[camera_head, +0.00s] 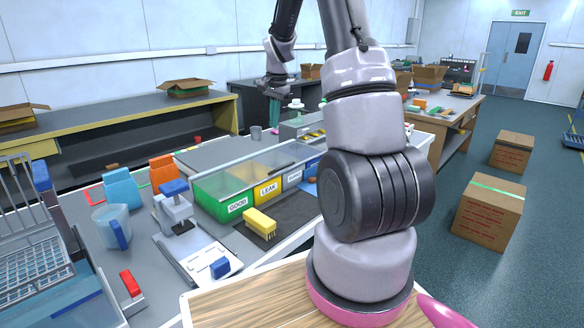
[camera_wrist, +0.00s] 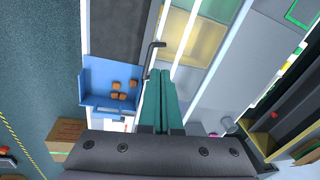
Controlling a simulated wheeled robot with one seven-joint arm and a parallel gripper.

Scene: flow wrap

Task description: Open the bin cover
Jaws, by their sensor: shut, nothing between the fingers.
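A row of bins stands mid-bench in the head view: a green GOOD bin (camera_head: 236,205), a yellow LEAK bin (camera_head: 267,189), a white-labelled one and a blue one (camera_head: 312,166). A clear panel with a pale rail seems to run along their back; I cannot tell which part is the cover. My gripper (camera_head: 273,113) is beyond the bins, pointing down. In the wrist view its teal fingers (camera_wrist: 160,73) are together and empty. A thin dark bent handle (camera_wrist: 152,57) shows just left of their tips; contact is unclear. Yellowish compartments (camera_wrist: 195,40) lie behind it.
A blue tray (camera_wrist: 95,103) with several brown pieces is left of the fingers in the wrist view. A yellow brush (camera_head: 260,221), a blue-topped device (camera_head: 174,205) and a jug (camera_head: 112,228) stand on the bench. Cartons (camera_head: 488,209) stand on the floor at right.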

